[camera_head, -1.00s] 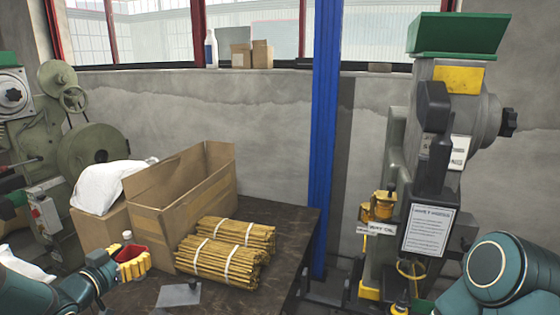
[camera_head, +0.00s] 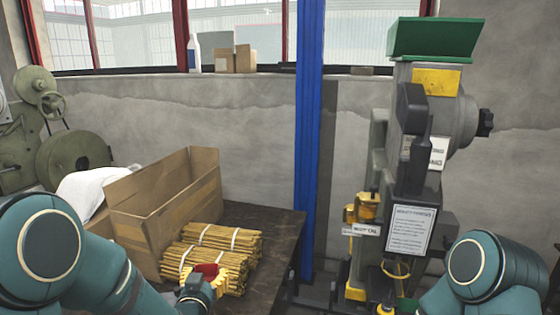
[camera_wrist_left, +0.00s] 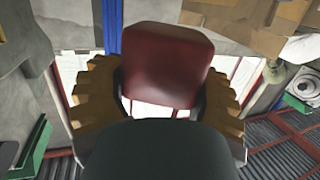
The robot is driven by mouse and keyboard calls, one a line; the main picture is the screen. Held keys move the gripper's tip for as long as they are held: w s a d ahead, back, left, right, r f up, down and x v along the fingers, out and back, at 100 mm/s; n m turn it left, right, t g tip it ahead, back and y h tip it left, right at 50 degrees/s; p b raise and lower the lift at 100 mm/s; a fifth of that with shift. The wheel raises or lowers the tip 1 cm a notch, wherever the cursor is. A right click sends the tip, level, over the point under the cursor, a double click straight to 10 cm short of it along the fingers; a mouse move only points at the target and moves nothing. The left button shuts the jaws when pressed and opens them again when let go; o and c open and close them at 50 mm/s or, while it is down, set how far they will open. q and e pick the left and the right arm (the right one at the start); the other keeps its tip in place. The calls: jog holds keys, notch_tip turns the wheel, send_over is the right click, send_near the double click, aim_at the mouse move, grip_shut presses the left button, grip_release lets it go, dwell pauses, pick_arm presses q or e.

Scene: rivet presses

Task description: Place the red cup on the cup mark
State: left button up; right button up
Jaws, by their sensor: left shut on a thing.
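My left gripper (camera_head: 214,278) is shut on the red cup (camera_head: 207,269), in front of the straw-coloured bundles. The red cup (camera_wrist_left: 166,62) fills the middle of the left wrist view, between the yellow ridged fingers, and looks slightly tilted. In the head view only a small part of the cup shows above the fingers. I cannot make out a cup mark; my left arm covers the front of the table. My right gripper is not in view; only part of my right arm shows at the lower right.
Bundles of sticks (camera_head: 196,258) lie on the dark table (camera_head: 262,222), by an open cardboard box (camera_head: 165,205). A blue post (camera_head: 308,140) stands behind the table's right edge. A press with a green top (camera_head: 433,38) stands at the right. A green machine (camera_head: 75,158) is at the left.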

pick_arm(q)
jog(key=s+f, duration=0.6)
jog(key=f, duration=0.5)
jog(key=shift+f, duration=0.2)
